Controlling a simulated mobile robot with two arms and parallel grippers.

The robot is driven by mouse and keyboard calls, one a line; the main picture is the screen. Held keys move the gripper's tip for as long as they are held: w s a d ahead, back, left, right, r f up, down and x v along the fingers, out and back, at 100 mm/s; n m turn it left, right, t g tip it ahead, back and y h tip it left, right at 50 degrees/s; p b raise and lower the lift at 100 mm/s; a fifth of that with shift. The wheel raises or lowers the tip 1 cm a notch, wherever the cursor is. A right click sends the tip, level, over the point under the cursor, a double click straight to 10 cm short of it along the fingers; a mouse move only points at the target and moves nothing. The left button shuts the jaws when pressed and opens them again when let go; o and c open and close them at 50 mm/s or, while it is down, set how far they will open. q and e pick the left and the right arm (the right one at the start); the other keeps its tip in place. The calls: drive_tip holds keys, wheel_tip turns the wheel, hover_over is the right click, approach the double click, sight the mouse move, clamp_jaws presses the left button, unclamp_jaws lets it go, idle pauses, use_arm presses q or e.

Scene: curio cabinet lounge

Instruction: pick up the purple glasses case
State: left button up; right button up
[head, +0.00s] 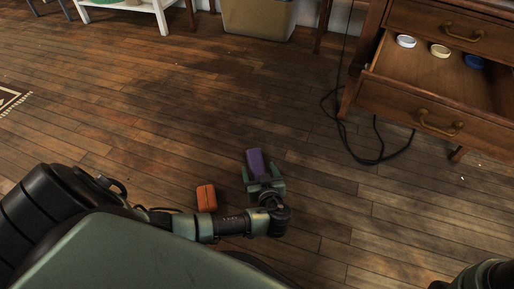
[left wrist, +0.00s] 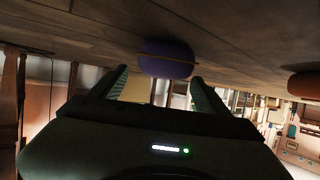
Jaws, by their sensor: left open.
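The purple glasses case (head: 255,161) lies on the wooden floor in the head view. My left gripper (head: 261,179) is low over the floor, right at the near end of the case. In the left wrist view the purple case (left wrist: 167,59) shows in front of the open fingers (left wrist: 160,85), between their tips in the picture. The fingers are apart and hold nothing. I cannot tell whether the case's near end is between them. My right gripper is not in view; only a dark part of my own body shows at the lower right.
An orange case (head: 206,198) lies on the floor left of the left gripper. A wooden cabinet (head: 400,100) with an open drawer holding round lids stands at the upper right. A black cable (head: 367,161) loops on the floor beside it. The floor at left centre is clear.

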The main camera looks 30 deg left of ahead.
sight(258, 168)
use_arm(q)
drive_tip(key=b+x, duration=0.2)
drive_tip(key=x, duration=0.1)
drive_tip(key=shift+w+a+f+b, duration=0.1)
drive_tip(key=shift+f+b, duration=0.2)
drive_tip(key=shift+f, duration=0.15)
drive_tip(key=shift+w+a, duration=0.2)
drive_tip(key=shift+a, duration=0.05)
drive_tip(key=c, duration=1.5)
drive_tip(key=shift+r, duration=0.1)
